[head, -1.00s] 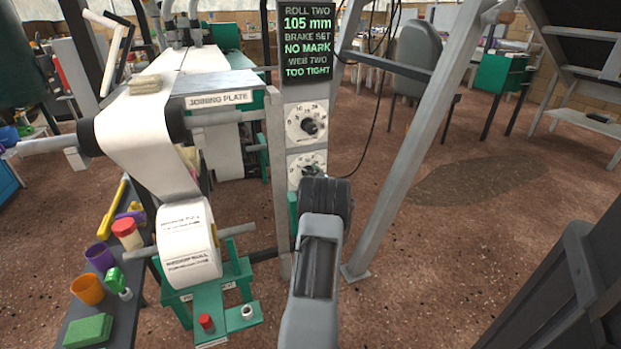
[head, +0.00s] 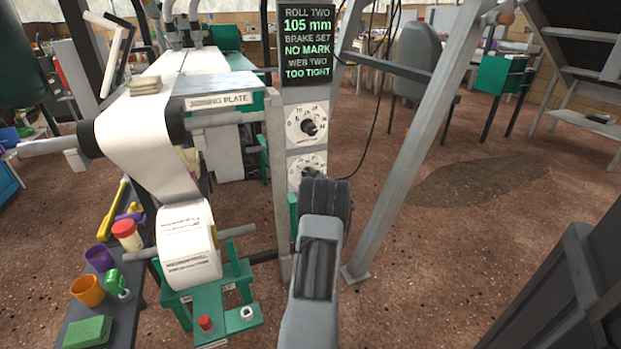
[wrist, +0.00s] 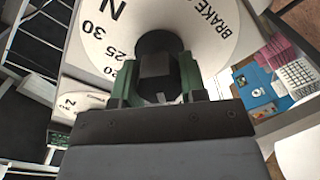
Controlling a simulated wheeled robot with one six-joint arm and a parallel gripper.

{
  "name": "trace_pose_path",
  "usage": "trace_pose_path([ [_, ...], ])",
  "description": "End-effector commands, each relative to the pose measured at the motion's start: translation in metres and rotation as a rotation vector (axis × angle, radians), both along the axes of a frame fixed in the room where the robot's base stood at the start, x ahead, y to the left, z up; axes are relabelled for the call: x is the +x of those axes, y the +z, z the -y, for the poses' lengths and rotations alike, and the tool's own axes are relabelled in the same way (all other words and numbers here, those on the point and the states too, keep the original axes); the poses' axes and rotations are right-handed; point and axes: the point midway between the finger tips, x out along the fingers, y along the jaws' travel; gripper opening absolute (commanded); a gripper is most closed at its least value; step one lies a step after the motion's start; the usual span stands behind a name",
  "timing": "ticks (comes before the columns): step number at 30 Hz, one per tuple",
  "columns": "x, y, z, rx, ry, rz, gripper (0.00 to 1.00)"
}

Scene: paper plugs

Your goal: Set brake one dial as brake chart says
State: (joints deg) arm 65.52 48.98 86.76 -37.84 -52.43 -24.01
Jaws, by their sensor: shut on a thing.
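My gripper (wrist: 160,85) is shut on the black knob (wrist: 160,45) of a white dial (wrist: 205,30). The dial bears an N, the numbers 20, 25 and 30, and the word BRAKE, cut off by the frame edge. The knob's pointer is hidden. In the head view my arm covers part of the lower dial (head: 297,165) on a grey post, and my fingertips are hidden there. The upper dial (head: 308,127), with a dark knob, is uncovered above it. A second white dial (wrist: 70,104) shows at the left in the wrist view. I cannot make out a brake chart.
A screen (head: 308,45) above the dials reads roll two 105 mm, brake set no mark, web two too tight. A paper roll (head: 188,248) hangs left of the post. A slanted grey beam (head: 415,140) stands to the right. Open floor lies beyond it.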

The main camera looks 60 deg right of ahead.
Motion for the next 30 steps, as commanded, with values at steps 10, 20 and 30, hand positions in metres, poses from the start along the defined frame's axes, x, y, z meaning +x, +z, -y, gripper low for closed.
trace_pose_path([
  [10, -0.0004, 0.0015, 0.0003, 0.156, 0.000, 0.113, 0.15],
  [20, -0.0009, 0.0019, 0.0009, 0.395, -0.001, 0.289, 0.15],
  [30, -0.0013, 0.0012, 0.0015, 0.586, 0.000, 0.431, 0.15],
])
